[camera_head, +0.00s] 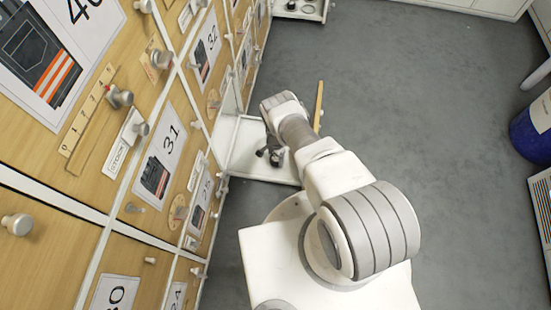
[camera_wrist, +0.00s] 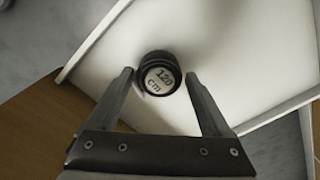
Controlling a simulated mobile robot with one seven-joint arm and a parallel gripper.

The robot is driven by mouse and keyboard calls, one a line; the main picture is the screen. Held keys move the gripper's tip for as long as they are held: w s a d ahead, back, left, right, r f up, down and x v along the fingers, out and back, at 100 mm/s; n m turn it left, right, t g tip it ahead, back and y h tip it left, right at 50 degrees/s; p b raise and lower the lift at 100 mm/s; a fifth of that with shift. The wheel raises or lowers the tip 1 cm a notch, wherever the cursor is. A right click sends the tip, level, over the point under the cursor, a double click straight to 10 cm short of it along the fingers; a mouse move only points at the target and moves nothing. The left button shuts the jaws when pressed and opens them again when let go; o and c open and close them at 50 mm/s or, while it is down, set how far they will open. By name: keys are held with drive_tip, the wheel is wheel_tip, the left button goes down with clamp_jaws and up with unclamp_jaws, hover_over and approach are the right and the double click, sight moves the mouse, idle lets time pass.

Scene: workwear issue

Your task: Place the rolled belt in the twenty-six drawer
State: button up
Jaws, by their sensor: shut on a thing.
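The rolled belt (camera_wrist: 160,76) is a small dark roll with a white round label reading "120 cm", seen in the wrist view. My gripper (camera_wrist: 158,82) is shut on it, one finger on each side. In the head view my gripper (camera_head: 270,155) points down over a pulled-out white drawer (camera_head: 245,150), and the belt cannot be told apart from the dark fingers there. The drawer's white floor (camera_wrist: 225,50) lies below the belt in the wrist view and looks empty. The drawer's wooden front (camera_head: 319,105) faces away, so its number is hidden.
A wall of wooden drawers with knobs and picture labels, among them 31 (camera_head: 160,155) and 32 (camera_head: 207,48), stands at the left. A blue bin (camera_head: 531,135) stands at the right. Grey floor (camera_head: 420,110) lies free between.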

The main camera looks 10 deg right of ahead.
drive_tip(key=shift+f, duration=0.25)
drive_tip(key=shift+f, duration=0.1)
drive_tip(key=o, duration=1.3)
